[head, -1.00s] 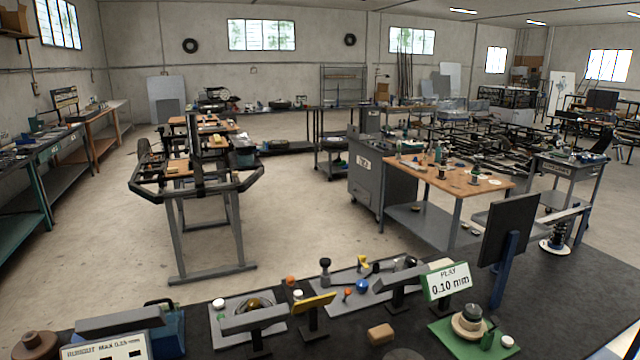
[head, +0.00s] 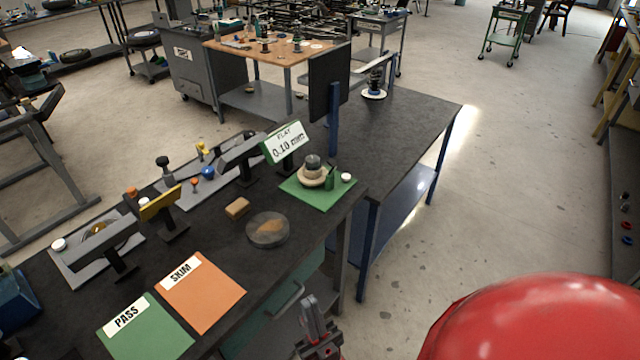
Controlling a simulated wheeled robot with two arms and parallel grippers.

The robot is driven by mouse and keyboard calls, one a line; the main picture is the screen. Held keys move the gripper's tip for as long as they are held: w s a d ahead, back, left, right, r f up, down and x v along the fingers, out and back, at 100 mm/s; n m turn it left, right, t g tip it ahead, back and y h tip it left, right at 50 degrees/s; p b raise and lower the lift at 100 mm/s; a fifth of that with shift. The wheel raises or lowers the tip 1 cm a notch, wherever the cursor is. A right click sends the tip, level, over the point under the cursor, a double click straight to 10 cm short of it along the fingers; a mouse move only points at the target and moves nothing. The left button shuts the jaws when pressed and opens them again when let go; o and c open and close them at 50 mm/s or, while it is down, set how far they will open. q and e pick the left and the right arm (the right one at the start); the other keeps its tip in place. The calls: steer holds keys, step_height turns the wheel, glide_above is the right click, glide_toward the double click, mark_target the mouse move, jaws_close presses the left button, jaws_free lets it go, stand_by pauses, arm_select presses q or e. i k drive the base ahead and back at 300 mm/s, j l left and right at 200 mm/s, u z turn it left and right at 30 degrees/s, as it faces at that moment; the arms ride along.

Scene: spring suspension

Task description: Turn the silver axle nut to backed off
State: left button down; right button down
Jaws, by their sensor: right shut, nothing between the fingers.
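I cannot make out a silver axle nut for certain in the head view. My right gripper (head: 311,306) is at the bottom centre, in front of the dark bench's near edge and pointing up. Its fingers are together and it holds nothing. It is apart from everything on the bench. My left gripper is out of view.
The dark bench (head: 215,228) holds a green PASS card (head: 150,338), an orange SKIM card (head: 208,298), a round dish (head: 268,230) and a green mat (head: 328,201) with a beige-and-grey part (head: 313,172). A second table (head: 415,118) adjoins it. Open floor (head: 510,190) lies right.

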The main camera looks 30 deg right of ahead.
mark_target(311, 161)
steer(key=l+u, duration=0.15)
steer(key=l, duration=2.35)
steer(key=i, duration=0.4)
